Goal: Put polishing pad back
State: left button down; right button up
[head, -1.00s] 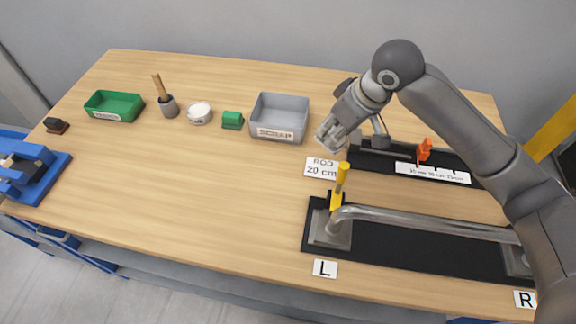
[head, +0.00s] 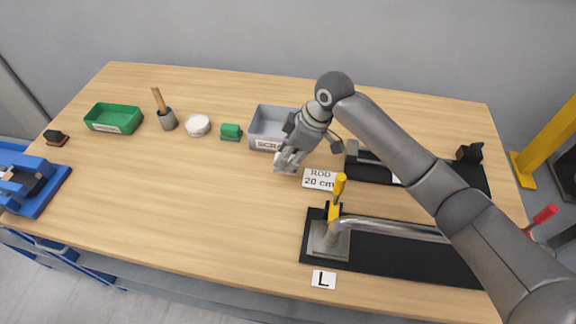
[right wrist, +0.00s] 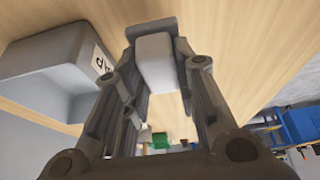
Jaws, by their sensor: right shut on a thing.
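My right gripper (head: 287,163) is above the table, at the front right of the grey bin (head: 262,143). It is shut on a pale, whitish block (right wrist: 155,62), which the right wrist view shows between its two fingers. This block looks like the polishing pad. In the head view the block can hardly be told from the fingers. The small green block-shaped item (head: 231,131) stands left of the grey bin, with a round white-topped pot (head: 198,125) beside it. My left gripper is not in view.
A green tray (head: 113,118), a cup with a wooden-handled tool (head: 167,119) and a dark brush-like item (head: 56,137) stand at the left. A metal rod fixture with a yellow handle (head: 339,187) lies at the front right. The table's left middle is clear.

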notch_tip(320, 180, down, 4)
jog(key=shift+f+p, duration=0.2)
jog(key=shift+p, duration=0.2)
jog(key=shift+f, duration=0.1)
jog(key=shift+f, duration=0.1)
jog(key=o, duration=1)
jog(key=b+v, duration=0.1)
jog(key=v, duration=1.1)
jog(key=shift+b, duration=0.4)
